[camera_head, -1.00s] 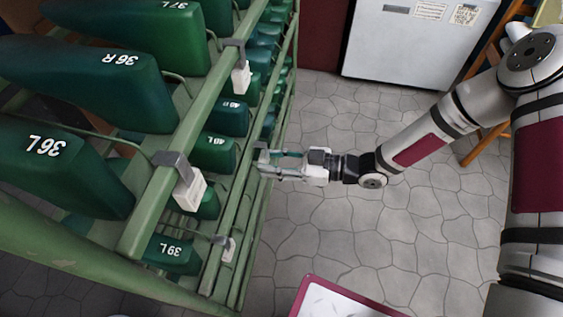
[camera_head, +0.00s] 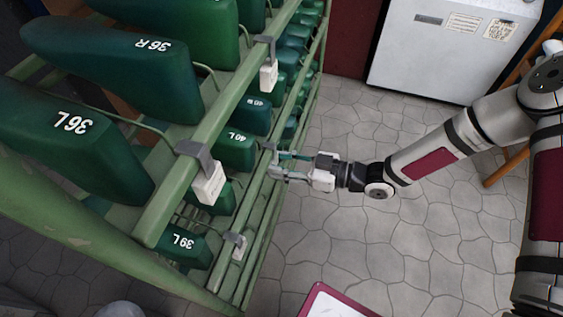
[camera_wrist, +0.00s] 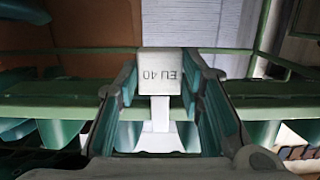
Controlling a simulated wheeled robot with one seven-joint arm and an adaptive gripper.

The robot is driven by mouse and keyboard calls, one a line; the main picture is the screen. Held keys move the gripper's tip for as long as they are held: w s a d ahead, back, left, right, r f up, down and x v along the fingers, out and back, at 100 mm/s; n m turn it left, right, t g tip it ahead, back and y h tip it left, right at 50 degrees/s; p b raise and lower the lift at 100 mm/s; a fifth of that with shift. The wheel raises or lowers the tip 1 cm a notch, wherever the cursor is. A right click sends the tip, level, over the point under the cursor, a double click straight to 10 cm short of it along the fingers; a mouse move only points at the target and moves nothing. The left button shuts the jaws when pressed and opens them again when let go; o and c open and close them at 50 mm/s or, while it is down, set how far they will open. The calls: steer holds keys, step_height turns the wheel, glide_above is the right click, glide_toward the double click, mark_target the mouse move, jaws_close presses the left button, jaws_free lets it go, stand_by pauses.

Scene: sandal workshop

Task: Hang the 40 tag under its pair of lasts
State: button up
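The 40 tag (camera_wrist: 160,62) is a white block reading "EU 40", upside down in the wrist view. It sits between the teal pads of my gripper (camera_wrist: 160,75), which look closed against its sides. A paler stem shows below it. In the head view my gripper (camera_head: 273,160) is level, at the outer edge of the green rack, just right of the green lasts 40 L (camera_head: 235,150) and 40 R (camera_head: 255,116). A green rail (camera_wrist: 60,107) crosses behind the tag; I cannot tell whether the tag touches it.
White tags with grey hooks hang on the rack's rails: one by 36 L (camera_head: 208,184), one higher up (camera_head: 268,76), one by 39 L (camera_head: 239,248). A white cabinet (camera_head: 440,50) stands at the back. The stone floor (camera_head: 390,250) right of the rack is mostly open.

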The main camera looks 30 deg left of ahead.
steer(key=o, duration=0.4)
steer(key=v, duration=1.2)
steer(key=shift+w, duration=0.1)
